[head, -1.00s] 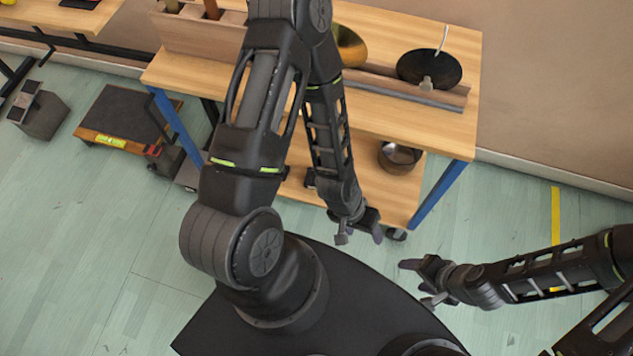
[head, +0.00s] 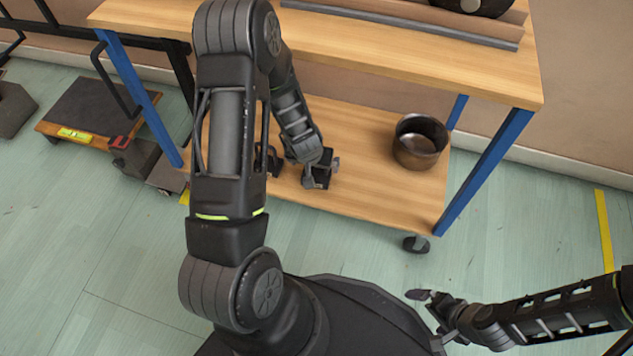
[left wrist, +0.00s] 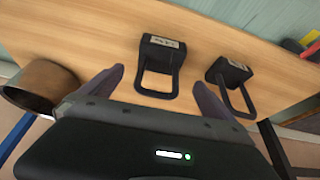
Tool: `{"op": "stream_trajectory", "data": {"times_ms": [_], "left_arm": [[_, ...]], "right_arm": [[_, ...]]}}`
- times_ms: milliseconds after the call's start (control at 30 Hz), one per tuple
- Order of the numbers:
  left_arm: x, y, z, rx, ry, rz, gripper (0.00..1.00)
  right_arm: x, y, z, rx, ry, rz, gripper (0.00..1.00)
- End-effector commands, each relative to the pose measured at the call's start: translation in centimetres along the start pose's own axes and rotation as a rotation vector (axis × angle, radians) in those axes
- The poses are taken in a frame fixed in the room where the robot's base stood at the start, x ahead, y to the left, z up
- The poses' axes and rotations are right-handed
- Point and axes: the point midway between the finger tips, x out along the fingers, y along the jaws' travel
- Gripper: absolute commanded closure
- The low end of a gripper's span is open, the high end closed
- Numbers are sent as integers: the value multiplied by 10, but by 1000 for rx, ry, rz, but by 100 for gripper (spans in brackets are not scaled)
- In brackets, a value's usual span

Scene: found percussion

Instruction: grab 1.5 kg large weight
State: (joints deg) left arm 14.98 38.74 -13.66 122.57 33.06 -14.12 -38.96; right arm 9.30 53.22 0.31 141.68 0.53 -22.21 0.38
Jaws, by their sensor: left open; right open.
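Two black block weights with loop handles lie on the wooden lower shelf (head: 372,190). In the left wrist view, one weight (left wrist: 160,50) is at the middle, its handle toward my left gripper (left wrist: 158,82). The other weight (left wrist: 228,72) is to its right. Their pale labels are too small to read, so I cannot tell which is 1.5 kg. My left gripper is open, with its fingers apart on either side of the middle weight's handle. In the head view my left arm partly hides both weights. My right gripper (head: 428,314) is open and empty, away from the shelf.
A brown metal pot (head: 420,140) stands on the shelf, right of my left gripper in the head view. The tabletop (head: 400,45) overhangs the shelf. A blue leg (head: 488,170) bounds the right end. A low platform (head: 90,120) is on the floor at left.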

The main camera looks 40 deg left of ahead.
Motion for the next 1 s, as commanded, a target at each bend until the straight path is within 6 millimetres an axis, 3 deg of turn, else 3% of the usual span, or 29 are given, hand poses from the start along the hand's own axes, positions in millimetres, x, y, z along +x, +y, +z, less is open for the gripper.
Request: {"op": "stream_trajectory", "data": {"times_ms": [267, 533, 867, 1000], "left_arm": [[0, 0, 0, 0, 0, 0, 0], [25, 1, 1, 1, -2, 1, 0], [26, 1, 0, 1, -1, 1, 0], [39, 1, 1, 0, -2, 1, 0]], "right_arm": [[-1, 0, 0, 0, 1, 0, 0], [13, 4, -1, 0, 5, 0, 0], [13, 4, -1, 0, 7, 0, 0], [22, 7, -2, 0, 10, 0, 0]]}}
